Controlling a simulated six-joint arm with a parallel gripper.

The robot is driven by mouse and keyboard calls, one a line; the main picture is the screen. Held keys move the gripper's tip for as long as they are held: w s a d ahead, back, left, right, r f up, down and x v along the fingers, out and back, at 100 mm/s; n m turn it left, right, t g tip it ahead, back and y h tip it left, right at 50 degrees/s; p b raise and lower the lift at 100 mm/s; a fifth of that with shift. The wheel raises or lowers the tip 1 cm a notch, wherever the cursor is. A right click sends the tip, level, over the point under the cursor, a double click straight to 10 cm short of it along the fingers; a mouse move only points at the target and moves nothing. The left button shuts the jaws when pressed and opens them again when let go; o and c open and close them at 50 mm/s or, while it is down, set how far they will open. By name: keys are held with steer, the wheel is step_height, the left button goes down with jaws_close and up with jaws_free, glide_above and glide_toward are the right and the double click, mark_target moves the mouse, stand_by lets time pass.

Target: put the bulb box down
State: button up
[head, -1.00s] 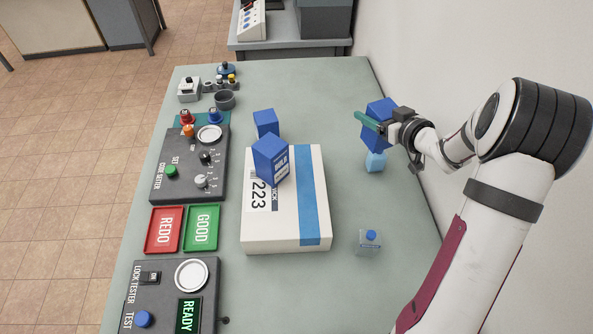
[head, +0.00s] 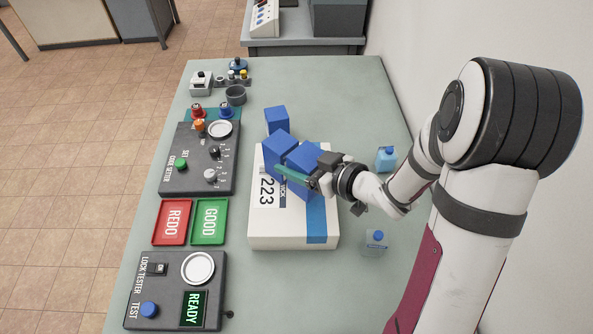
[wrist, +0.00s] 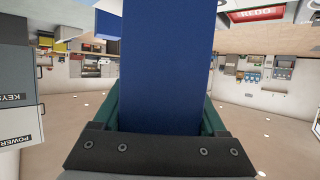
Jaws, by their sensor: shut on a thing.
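My gripper (head: 294,177) is shut on a plain blue box, the bulb box (head: 304,157), and holds it over the large white parcel (head: 265,232). I cannot tell whether the box touches the parcel. The held box fills the middle of the wrist view (wrist: 166,65), between the green fingers. Another blue box (head: 280,153) stands on the parcel just left of the held one; whether they touch is unclear. A third blue box (head: 277,120) stands behind the parcel.
Right of the parcel are a light-blue container (head: 386,158) and a clear bottle with a blue cap (head: 376,242). Red (head: 173,222) and green (head: 209,221) trays, a code setter (head: 195,175) and a lock tester (head: 172,290) line the left.

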step_height(320, 180, down, 4)
steer(key=shift+f, duration=0.1)
steer(key=shift+f, duration=0.1)
steer(key=o, duration=1.3)
